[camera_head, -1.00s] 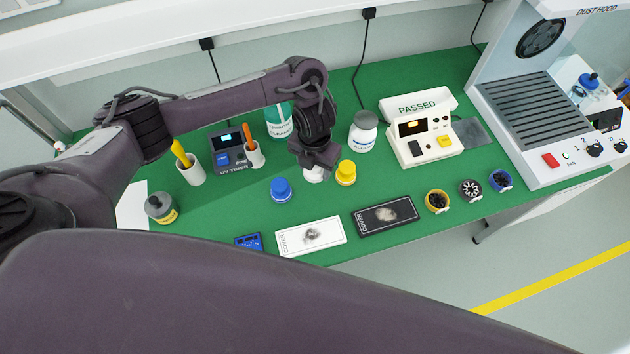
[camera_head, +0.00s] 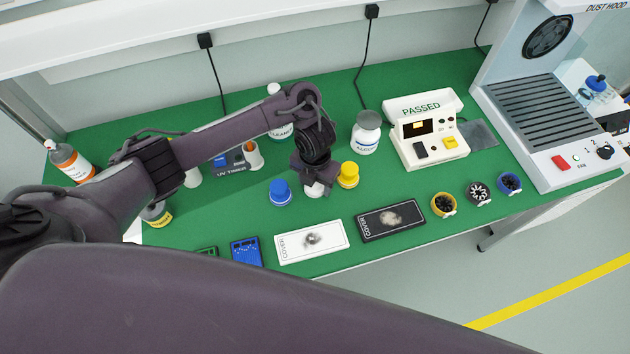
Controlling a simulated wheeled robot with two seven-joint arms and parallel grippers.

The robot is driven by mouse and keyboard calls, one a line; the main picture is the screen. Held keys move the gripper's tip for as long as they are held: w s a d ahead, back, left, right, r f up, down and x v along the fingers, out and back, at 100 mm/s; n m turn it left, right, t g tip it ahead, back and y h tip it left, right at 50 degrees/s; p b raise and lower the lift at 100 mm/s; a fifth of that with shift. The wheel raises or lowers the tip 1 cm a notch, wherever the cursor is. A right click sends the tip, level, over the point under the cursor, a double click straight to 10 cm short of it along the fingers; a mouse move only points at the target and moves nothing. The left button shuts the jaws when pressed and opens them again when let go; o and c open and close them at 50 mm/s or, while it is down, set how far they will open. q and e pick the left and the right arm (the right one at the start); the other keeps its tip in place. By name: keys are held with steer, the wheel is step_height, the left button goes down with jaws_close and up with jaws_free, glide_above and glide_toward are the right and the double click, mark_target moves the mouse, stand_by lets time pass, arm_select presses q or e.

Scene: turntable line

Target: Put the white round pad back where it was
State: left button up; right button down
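The white round pad (camera_head: 314,191) shows below my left gripper (camera_head: 313,183), between the blue round pad (camera_head: 280,193) and the yellow round pad (camera_head: 348,175). The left gripper points down and appears shut on the white pad; its fingers and wrist hide the pad's upper part. I cannot tell whether the pad touches the green table (camera_head: 240,210). My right gripper is not in view.
A white COVER plate (camera_head: 285,245) and a black one (camera_head: 375,226) lie near the front edge. Behind stand a white bottle (camera_head: 366,133) and the PASSED tester (camera_head: 432,150). Small round fans (camera_head: 479,194) sit at right, by the dust hood (camera_head: 545,165).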

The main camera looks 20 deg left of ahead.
arm_select(q)
steer(key=o, duration=0.3)
steer(key=shift+o, duration=0.2)
steer(key=shift+r, duration=0.1)
steer(key=shift+r+p, duration=0.3)
steer(key=shift+p, duration=0.05)
step_height(320, 180, up, 11)
steer(key=p, duration=0.4)
steer(key=shift+w+f, duration=0.1)
steer(key=shift+f, duration=0.1)
steer(key=shift+r+p, duration=0.3)
steer(key=shift+r, duration=0.15)
